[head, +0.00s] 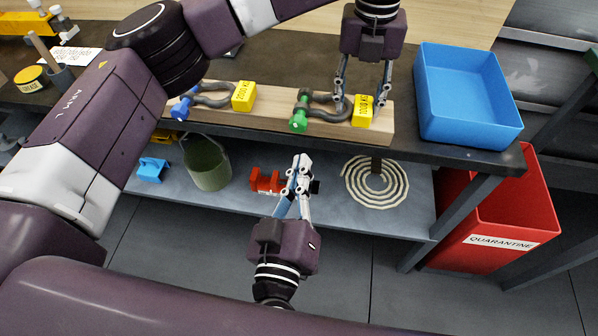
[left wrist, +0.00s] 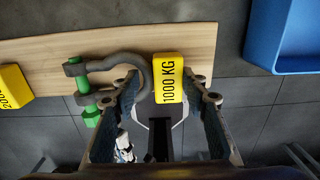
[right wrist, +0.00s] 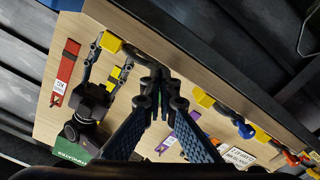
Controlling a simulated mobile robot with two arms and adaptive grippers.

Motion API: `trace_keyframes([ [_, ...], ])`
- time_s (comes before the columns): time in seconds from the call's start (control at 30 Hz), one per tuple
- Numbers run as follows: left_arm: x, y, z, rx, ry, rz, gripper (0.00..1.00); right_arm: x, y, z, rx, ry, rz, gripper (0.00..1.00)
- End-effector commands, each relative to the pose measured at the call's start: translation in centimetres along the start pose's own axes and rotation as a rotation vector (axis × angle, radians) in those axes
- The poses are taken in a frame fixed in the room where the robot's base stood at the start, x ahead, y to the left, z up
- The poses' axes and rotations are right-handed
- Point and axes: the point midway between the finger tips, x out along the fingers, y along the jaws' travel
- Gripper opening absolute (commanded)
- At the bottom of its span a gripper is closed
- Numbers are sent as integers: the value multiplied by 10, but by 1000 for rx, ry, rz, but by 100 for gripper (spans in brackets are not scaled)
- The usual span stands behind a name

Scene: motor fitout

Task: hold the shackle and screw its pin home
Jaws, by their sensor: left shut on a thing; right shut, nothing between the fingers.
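The shackle (head: 322,98) is dark grey with a green pin (head: 299,117) at its left end and a yellow 1000 KG block (head: 362,111) at its bow end. It lies at the wooden board's front edge. In the left wrist view the green pin (left wrist: 91,116) spans the two shackle eyes; its thread is not clear. My left gripper (head: 361,95) reaches down from above and is shut on the shackle's bow end, the yellow block between its fingers. My right gripper (head: 302,160) is shut and empty, below and in front of the bench edge, apart from the pin.
A second shackle with a blue pin (head: 181,108) and yellow block (head: 244,96) lies left on the wooden board (head: 275,108). A blue bin (head: 470,125) stands right. A red quarantine bin (head: 530,200) is below. The lower shelf holds a bucket (head: 207,165) and coiled rope (head: 377,184).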

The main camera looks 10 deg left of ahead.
Motion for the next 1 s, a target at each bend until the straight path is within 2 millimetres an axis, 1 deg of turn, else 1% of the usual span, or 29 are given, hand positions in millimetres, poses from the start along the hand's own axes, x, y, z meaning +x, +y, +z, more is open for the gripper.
trace_keyframes([
  [0.03, 0, 0, 0, 0, 0, 0, 11, 7, 1, -1, 0, 1, 3, 0],
  [0.2, 0, 0, 0, 0, 0, 0, 11, 30, 1, -1, 1, 2, 3, 0],
  [0.43, 0, 0, 0, 0, 0, 0, 11, 50, 0, 0, 2, 1, 2, 0],
  [0.6, 0, 0, 0, 0, -1, 0, 11, 56, 0, 0, 2, 0, 0, 0],
  [1.0, 0, 0, 0, 0, -1, 0, 11, 56, 0, -1, 3, 0, 0, 0],
])
